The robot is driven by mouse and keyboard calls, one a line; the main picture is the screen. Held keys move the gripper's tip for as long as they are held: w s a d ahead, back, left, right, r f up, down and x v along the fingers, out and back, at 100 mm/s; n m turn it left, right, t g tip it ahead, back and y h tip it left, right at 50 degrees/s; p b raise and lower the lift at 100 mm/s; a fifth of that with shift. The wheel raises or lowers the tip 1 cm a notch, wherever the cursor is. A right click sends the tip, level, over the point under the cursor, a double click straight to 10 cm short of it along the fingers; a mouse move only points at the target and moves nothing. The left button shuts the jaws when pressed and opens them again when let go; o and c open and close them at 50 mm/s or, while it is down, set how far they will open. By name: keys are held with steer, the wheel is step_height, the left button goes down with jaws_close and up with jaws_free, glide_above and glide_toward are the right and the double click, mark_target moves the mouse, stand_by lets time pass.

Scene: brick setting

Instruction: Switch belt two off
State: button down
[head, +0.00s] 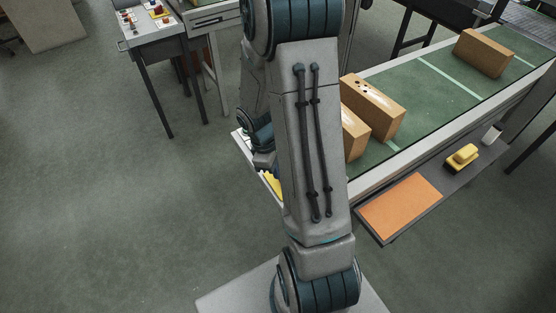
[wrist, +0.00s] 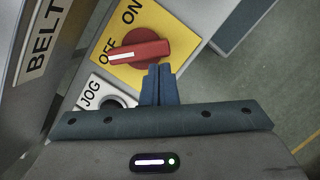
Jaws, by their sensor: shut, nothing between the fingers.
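In the wrist view, a red rotary switch handle (wrist: 139,52) sits on a yellow plate (wrist: 185,20) marked OFF and ON. The white line on the handle points left, close beside the word OFF. A sign reading BELT (wrist: 44,38) is at the left; no belt number shows. My gripper (wrist: 158,70) is shut and empty, its fingertips right at the handle's lower edge; I cannot tell whether they touch. In the head view, my arm hides the switch handle and fingertips.
A JOG button (wrist: 108,98) is below the switch, partly hidden by my gripper. In the head view, a green conveyor belt (head: 430,97) carries brown boxes (head: 483,53). An orange panel (head: 400,208) and yellow object (head: 461,158) lie along its near side.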

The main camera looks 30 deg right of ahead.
steer(key=w+a+r, duration=0.4)
steer(key=r, duration=0.5)
steer(key=shift+w+a+r, duration=0.2)
steer(key=shift+a+r, duration=0.15)
stand_by(0.3)
steer(key=s+a+r+m+t+y, duration=0.1)
steer(key=s+a+r+m+t, duration=0.1)
steer(key=s+r+m, duration=0.2)
steer(key=s+a+r+m+t+y, duration=0.1)
steer(key=s+a+r+m+t, duration=0.2)
steer(key=s+r, duration=0.4)
steer(key=shift+s+a+r+m, duration=0.4)
steer(key=shift+s+m, duration=0.3)
steer(key=shift+s, duration=0.4)
